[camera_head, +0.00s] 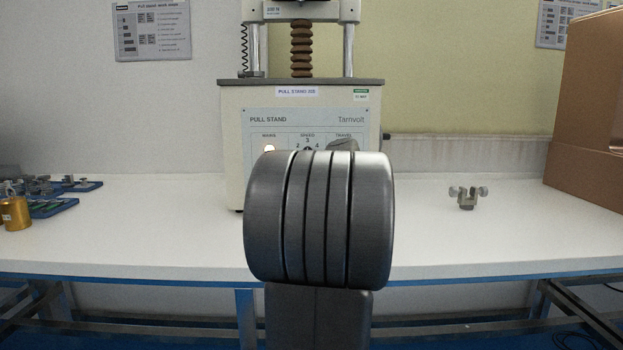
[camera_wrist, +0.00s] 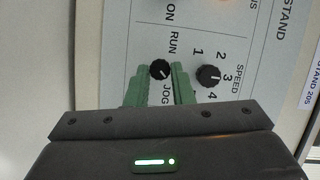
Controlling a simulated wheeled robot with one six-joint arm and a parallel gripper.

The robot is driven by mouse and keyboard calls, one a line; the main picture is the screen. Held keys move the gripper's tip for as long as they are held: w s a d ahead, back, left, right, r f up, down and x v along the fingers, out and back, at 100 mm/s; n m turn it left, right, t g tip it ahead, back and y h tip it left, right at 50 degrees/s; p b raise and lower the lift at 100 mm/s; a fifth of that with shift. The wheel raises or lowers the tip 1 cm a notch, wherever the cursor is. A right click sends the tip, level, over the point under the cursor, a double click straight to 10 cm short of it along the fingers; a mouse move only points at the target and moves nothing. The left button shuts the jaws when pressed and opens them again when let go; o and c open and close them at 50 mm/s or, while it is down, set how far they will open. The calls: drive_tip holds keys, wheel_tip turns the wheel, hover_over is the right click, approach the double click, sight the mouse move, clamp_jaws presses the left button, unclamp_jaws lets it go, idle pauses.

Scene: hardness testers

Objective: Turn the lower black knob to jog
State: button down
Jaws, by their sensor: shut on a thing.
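The lower black knob (camera_wrist: 159,70) shows in the wrist view on the pale panel of the pull stand (camera_wrist: 135,35), between the labels RUN and JOG. A small white mark shows on its face, but I cannot tell for sure which label it points at. My gripper (camera_wrist: 160,72) has its two green fingers on either side of this knob, shut on it. In the head view my arm hides the knob, my gripper and the lower panel of the pull stand (camera_head: 232,125).
The black speed knob (camera_wrist: 208,76) sits close beside my right finger in the wrist view. On the white bench (camera_head: 130,240), blue trays (camera_head: 50,205) and a brass weight (camera_head: 14,212) lie left. A small metal clamp (camera_head: 467,198) and cardboard box (camera_head: 590,110) stand right.

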idle(0.5)
drive_tip(key=c, duration=1.3)
unclamp_jaws()
drive_tip(key=shift+o, duration=0.2)
drive_tip(key=f+p+v, duration=0.1)
drive_tip(key=v, duration=1.2)
drive_tip(key=shift+s+d+r+p, duration=0.2)
drive_tip(key=shift+s+r+p, duration=0.2)
drive_tip(key=shift+w, duration=0.1)
drive_tip(key=r+b+x, duration=0.1)
drive_tip(key=x, duration=1.2)
drive_tip(key=shift+w+a+f+b, duration=0.15)
drive_tip(key=shift+w+f+b, duration=0.15)
drive_tip(key=shift+f+b, duration=0.1)
